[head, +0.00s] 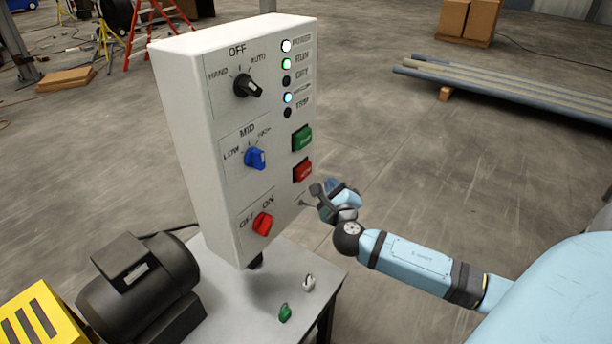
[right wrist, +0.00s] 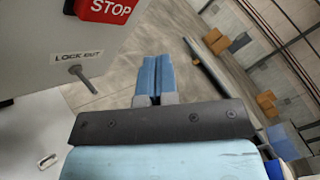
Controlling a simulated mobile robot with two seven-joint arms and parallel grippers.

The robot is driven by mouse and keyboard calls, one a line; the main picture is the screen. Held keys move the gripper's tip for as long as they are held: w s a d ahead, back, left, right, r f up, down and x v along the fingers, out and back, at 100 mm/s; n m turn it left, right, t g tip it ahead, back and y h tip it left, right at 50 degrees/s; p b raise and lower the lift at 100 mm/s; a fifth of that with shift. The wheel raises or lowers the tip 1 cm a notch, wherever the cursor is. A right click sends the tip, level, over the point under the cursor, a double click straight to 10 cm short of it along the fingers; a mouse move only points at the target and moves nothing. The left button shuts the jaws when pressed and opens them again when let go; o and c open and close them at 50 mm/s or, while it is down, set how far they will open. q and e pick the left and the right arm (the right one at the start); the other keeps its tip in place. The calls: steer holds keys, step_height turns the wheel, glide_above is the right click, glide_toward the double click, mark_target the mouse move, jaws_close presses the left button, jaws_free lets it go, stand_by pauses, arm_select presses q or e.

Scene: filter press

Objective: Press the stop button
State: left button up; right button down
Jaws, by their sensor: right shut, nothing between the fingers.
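The red stop button (head: 302,170) is on the right side of the white control panel's front, below the green button (head: 302,138). In the right wrist view the stop button (right wrist: 104,8) shows at the top left, lettered STOP and cut by the frame edge. My right gripper (head: 309,197) is just below and right of the stop button, apart from it. In the right wrist view its blue fingers (right wrist: 155,75) are together and hold nothing. My left gripper is not in view.
The white control panel (head: 185,130) also has a black knob (head: 247,86), a blue knob (head: 256,158) and a red knob (head: 262,223). A lockout pin (right wrist: 82,78) sticks out below the stop button. A green padlock (head: 285,313) lies on the grey table (head: 250,310) beside a motor (head: 135,280).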

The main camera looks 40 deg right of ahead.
mark_target(303, 171)
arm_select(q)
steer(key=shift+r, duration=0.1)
arm_select(e)
steer(key=shift+w+a, duration=0.2)
steer(key=shift+w, duration=0.45)
steer(key=shift+w+a, duration=0.2)
steer(key=shift+w, duration=0.5)
steer(key=shift+w+a, duration=0.2)
steer(key=shift+w, duration=0.45)
arm_select(q)
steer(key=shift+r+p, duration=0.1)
steer(key=shift+p, duration=0.25)
arm_select(e)
steer(key=shift+r, duration=0.1)
steer(key=shift+w+p, duration=0.3)
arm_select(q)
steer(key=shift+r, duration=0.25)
arm_select(e)
steer(key=shift+w+a, duration=0.1)
